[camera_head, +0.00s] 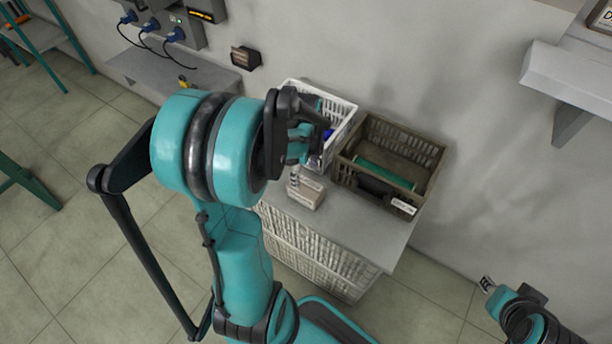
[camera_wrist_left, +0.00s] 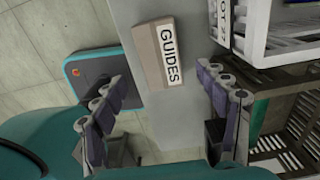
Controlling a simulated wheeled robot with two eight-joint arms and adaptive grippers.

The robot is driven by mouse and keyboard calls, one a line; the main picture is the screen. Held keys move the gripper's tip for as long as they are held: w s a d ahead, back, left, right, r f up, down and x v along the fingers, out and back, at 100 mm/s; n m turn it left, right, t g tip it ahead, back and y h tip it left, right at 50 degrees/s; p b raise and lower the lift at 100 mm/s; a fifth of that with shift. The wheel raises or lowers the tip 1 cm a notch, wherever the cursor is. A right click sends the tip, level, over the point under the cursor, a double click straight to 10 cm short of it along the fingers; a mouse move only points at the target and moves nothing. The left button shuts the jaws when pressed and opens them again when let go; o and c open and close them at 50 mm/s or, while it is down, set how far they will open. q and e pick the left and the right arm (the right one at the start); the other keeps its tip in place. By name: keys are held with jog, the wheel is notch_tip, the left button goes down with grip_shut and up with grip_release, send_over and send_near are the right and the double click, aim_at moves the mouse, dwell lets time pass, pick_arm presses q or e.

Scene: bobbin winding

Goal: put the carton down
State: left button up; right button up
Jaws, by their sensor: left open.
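The carton is a small tan box labelled GUIDES (camera_wrist_left: 154,57). It rests on the grey bench top and also shows in the head view (camera_head: 305,194), in front of the white crate. My left gripper (camera_head: 304,165) is above and just behind it, partly hidden by its own wrist. In the left wrist view the fingers (camera_wrist_left: 163,82) are spread wide with nothing between their tips, and the carton lies beyond them, apart from both. The right gripper (camera_head: 487,285) is at the lower right, away from the bench; its jaws are too small to read.
A white crate (camera_head: 345,112) with something blue inside stands at the back of the bench. A brown crate (camera_head: 432,160) holding a green item (camera_head: 384,171) is right of it. The bench front (camera_head: 345,228) is clear. A wall shelf (camera_head: 565,82) juts out upper right.

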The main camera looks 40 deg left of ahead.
pick_arm(q)
jog(key=shift+d+r, duration=0.2)
jog(key=shift+r, duration=0.25)
jog(key=s+d+r+n+t, duration=0.2)
jog(key=d+r+n, duration=0.3)
jog(key=d+n, duration=0.3)
jog(key=s+d+r+n+t, duration=0.2)
jog(key=d+r+n+t, duration=0.3)
jog(key=d+n, duration=0.3)
jog(key=shift+s+d+r+n, duration=0.2)
jog(key=shift+d+r+n, duration=0.2)
jog(key=shift+d+r, duration=0.25)
